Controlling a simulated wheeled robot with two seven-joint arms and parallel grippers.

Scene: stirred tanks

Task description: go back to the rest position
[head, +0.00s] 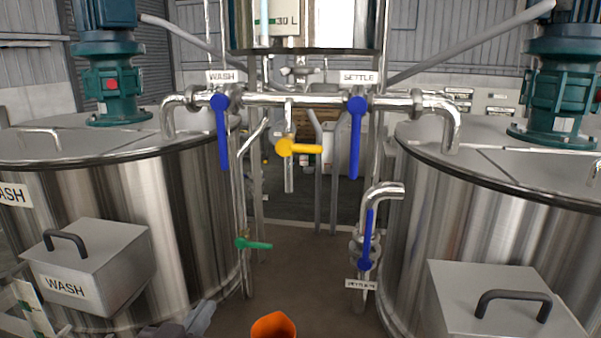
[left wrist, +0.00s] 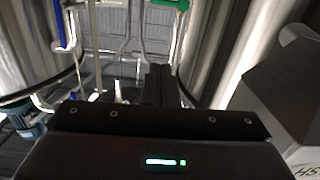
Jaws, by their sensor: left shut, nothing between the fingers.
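My left gripper (head: 203,314) shows at the bottom edge of the head view, low in front of the wash tank (head: 180,220). Its closed fingers (left wrist: 158,84) show in the left wrist view with nothing between them. The steel box labelled WASH (head: 90,265) is to its left, and it also shows at the right of the left wrist view (left wrist: 285,95). The green valve handle (head: 255,244) is above and to the right of the gripper, apart from it. My right gripper is in neither view.
Blue handles hang down under the WASH (head: 221,135) and SETTLE (head: 355,140) labels, with a yellow handle (head: 305,149) between. A lower blue handle (head: 368,240) is on a bent pipe. A second tank (head: 490,225) stands right. An orange object (head: 273,325) is at the bottom. Floor shows between the tanks.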

